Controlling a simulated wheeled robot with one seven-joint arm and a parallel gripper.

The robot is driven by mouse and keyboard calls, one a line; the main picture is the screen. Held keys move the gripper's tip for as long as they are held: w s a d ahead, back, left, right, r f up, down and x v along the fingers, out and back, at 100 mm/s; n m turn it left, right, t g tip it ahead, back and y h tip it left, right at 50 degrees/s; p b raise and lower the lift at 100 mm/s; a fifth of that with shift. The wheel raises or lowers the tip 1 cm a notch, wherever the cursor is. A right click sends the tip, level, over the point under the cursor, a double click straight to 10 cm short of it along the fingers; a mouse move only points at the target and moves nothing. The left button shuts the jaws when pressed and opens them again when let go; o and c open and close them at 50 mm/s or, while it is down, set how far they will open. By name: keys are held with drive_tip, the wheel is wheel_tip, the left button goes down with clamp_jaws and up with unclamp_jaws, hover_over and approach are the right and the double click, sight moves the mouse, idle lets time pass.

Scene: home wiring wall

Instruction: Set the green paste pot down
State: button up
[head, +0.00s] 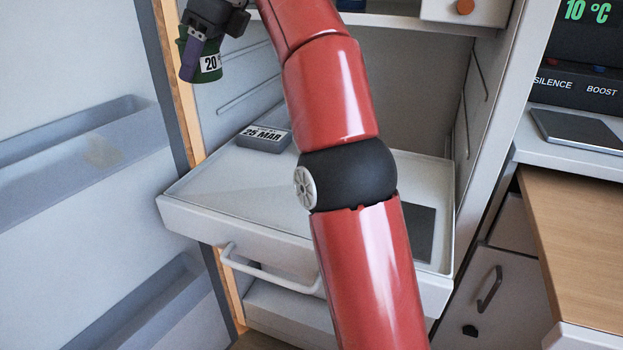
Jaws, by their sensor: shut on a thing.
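The green paste pot (210,64) is at the top left of the head view, with a white label reading "20" and further marks that I cannot read. My gripper (194,60) is shut on it, with a purple finger across its left side. The pot is held in the air near the left edge of the open cabinet, above the height of the pulled-out drawer (235,201). Part of the pot is hidden by the finger.
A grey block marked "25 MAR" (264,138) sits at the drawer's back left. A dark flat patch (419,232) lies at its right, partly behind my red arm. The drawer's left middle is bare. A door with shelves (85,135) stands open at left.

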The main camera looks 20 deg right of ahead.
sight(213, 179)
wheel_tip(213, 179, down, 20)
drive_tip(key=b, duration=1.2)
drive_tip(key=shift+w, duration=0.1)
drive_tip(key=shift+f, duration=0.15)
drive_tip(key=o, duration=1.7)
drive_tip(key=shift+r, duration=0.3)
drive_tip(key=p+v, duration=0.5)
drive_tip(key=v, duration=0.6)
drive_tip(key=shift+d+r, duration=0.2)
drive_tip(key=shift+r, duration=0.05)
